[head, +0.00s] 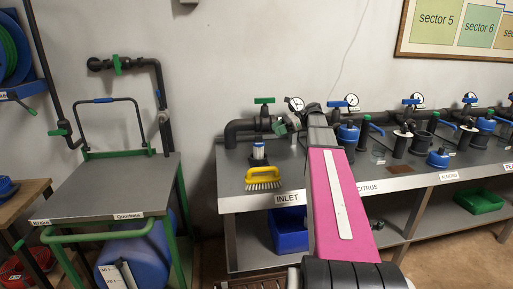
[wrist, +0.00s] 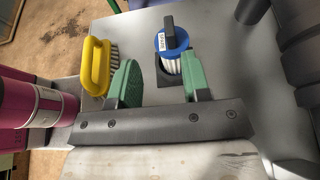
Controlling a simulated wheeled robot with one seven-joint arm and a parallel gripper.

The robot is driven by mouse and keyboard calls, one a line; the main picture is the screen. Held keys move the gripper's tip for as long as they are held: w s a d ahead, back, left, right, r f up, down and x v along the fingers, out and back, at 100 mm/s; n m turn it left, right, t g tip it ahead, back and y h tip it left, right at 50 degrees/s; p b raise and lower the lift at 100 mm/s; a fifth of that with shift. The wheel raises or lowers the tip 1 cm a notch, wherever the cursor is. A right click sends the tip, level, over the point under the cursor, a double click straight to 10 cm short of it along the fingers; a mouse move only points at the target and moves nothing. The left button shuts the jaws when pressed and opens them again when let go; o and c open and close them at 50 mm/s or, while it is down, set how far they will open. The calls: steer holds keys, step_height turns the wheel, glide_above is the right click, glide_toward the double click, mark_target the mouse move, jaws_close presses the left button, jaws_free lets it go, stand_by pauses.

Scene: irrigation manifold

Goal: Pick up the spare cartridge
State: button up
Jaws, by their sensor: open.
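The spare cartridge (wrist: 170,62) has a white pleated body, a blue cap with a dark handle and a small label. It stands in a dark square holder on the grey bench top, and its lower part is hidden. In the head view the cartridge (head: 259,151) is behind the yellow brush, near the bench's left end. My gripper (wrist: 160,82) has two green fingers spread apart with nothing between them. In the wrist view the cartridge appears just beyond the gap between the fingertips, nearer the right finger. In the head view my gripper (head: 287,124) is above and right of the cartridge.
A yellow brush (head: 263,178) lies close to the cartridge; in the wrist view the brush (wrist: 97,65) is beside the left finger. Black pipework with a green valve (head: 264,101) runs behind. Several blue-capped filter housings (head: 348,134) line the bench to the right.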

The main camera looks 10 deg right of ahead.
mark_target(255, 142)
steer(key=shift+w+x, duration=0.2)
steer(key=shift+x, duration=1.6)
steer(key=shift+w+x, duration=0.2)
steer(key=shift+x, duration=1.65)
steer(key=shift+w+x, duration=0.2)
steer(key=shift+x, duration=1.6)
steer(key=shift+r, duration=0.1)
jaws_close()
